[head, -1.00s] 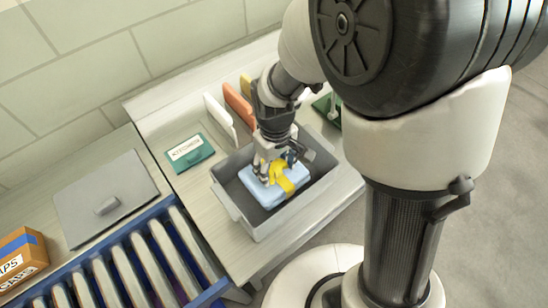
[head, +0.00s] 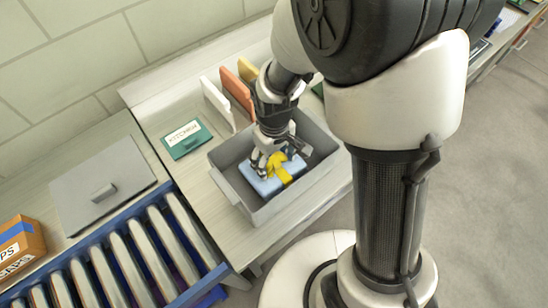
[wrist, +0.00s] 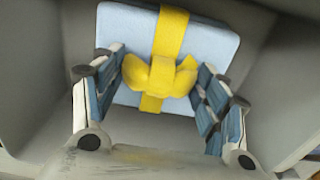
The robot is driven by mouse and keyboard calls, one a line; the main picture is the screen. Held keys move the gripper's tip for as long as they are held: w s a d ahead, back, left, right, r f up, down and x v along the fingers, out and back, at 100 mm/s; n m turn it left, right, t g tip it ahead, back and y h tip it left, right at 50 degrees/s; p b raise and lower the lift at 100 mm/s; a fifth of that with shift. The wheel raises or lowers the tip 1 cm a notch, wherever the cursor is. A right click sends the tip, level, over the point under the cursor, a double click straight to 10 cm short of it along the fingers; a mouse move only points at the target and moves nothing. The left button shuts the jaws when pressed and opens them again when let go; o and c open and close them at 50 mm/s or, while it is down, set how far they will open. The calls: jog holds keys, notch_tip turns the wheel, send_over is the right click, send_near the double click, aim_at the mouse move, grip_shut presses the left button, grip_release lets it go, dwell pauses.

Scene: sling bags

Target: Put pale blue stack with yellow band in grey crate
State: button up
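The pale blue stack (head: 262,184) with its yellow band and bow (head: 284,172) lies inside the grey crate (head: 242,196). My gripper (head: 279,158) is down in the crate, just above the stack. In the wrist view the stack (wrist: 215,45) fills the upper middle, and its yellow bow (wrist: 160,76) sits between my two fingers. The fingers stand spread on either side of the bow and look open, with little space between bow and pads. Part of the stack is hidden behind my fingers.
A teal card marked KITCHEN (head: 187,140) lies left of the crate. White (head: 217,104), orange (head: 236,92) and yellow (head: 249,70) upright panels stand behind it. A blue rack (head: 130,262), a grey lidded panel (head: 104,192) and a cardboard box (head: 20,250) are further left.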

jog(key=shift+o, duration=0.8)
jog(key=s+d+r+m+t+p, duration=0.1)
jog(key=s+d+r+p, duration=0.1)
jog(key=r, duration=0.8)
jog(key=s+d+r+m+t+p, duration=0.1)
jog(key=d+r+p, duration=0.15)
jog(key=r, duration=0.75)
jog(key=s+d+r+m+t, duration=0.2)
jog(key=s+d+r+m, duration=0.2)
jog(key=s, duration=0.6)
notch_tip(320, 180, up, 3)
jog(key=shift+s+d+r+m+t, duration=0.1)
jog(key=shift+s+d+m+t, duration=0.25)
jog(key=shift+d, duration=0.85)
jog(key=shift+w+b, duration=0.1)
jog(key=shift+b, duration=0.2)
jog(key=shift+f+b, duration=0.65)
